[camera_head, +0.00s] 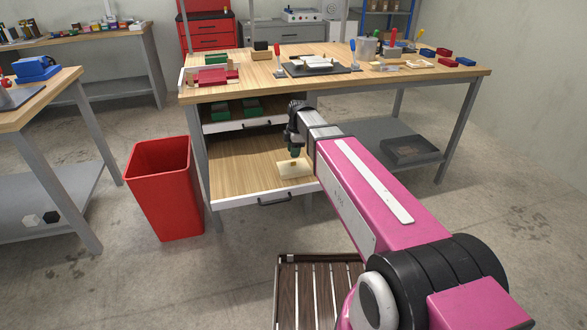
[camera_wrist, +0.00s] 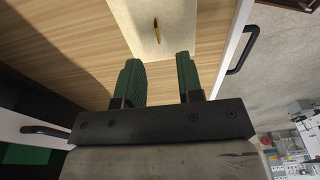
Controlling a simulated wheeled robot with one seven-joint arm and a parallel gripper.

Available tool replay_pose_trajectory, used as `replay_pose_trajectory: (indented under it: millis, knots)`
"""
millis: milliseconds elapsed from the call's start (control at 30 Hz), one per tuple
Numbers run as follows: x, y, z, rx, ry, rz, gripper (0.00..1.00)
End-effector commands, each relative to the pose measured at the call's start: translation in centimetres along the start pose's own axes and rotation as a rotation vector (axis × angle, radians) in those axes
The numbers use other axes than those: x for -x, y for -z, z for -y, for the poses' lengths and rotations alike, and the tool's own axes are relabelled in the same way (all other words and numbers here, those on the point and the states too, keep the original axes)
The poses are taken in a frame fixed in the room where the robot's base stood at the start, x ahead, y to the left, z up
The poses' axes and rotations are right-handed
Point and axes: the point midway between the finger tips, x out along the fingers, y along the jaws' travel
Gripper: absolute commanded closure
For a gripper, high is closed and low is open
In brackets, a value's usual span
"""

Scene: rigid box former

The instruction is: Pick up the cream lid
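The cream lid (camera_head: 290,173) is a flat pale rectangle lying in the front right part of an open wooden-floored drawer (camera_head: 240,160). It has a small brass-coloured handle, which shows upright in the wrist view on the lid (camera_wrist: 190,32). My gripper (camera_head: 294,152) points down into the drawer, close over the lid. In the wrist view my gripper (camera_wrist: 157,62) has its two green fingers apart with nothing between them. The handle lies beyond the fingertips. Part of the lid's near edge is hidden by the fingers.
The drawer's white front with a dark handle (camera_head: 274,199) borders the lid. A shallower drawer (camera_head: 245,125) above holds green items and is partly open. A red bin (camera_head: 165,190) stands left. The workbench top (camera_head: 340,85) overhangs behind my arm. A slatted platform (camera_head: 310,290) lies in front.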

Motion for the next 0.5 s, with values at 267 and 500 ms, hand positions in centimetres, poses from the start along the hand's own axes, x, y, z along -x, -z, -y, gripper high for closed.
replay_pose_trajectory:
  millis: [267, 500]
  knots:
    - [-2.0, -0.5, -0.1, -0.001, 0.001, 0.000, 0.66]
    - [-5.0, -0.8, -0.2, -0.001, 0.001, 0.000, 0.66]
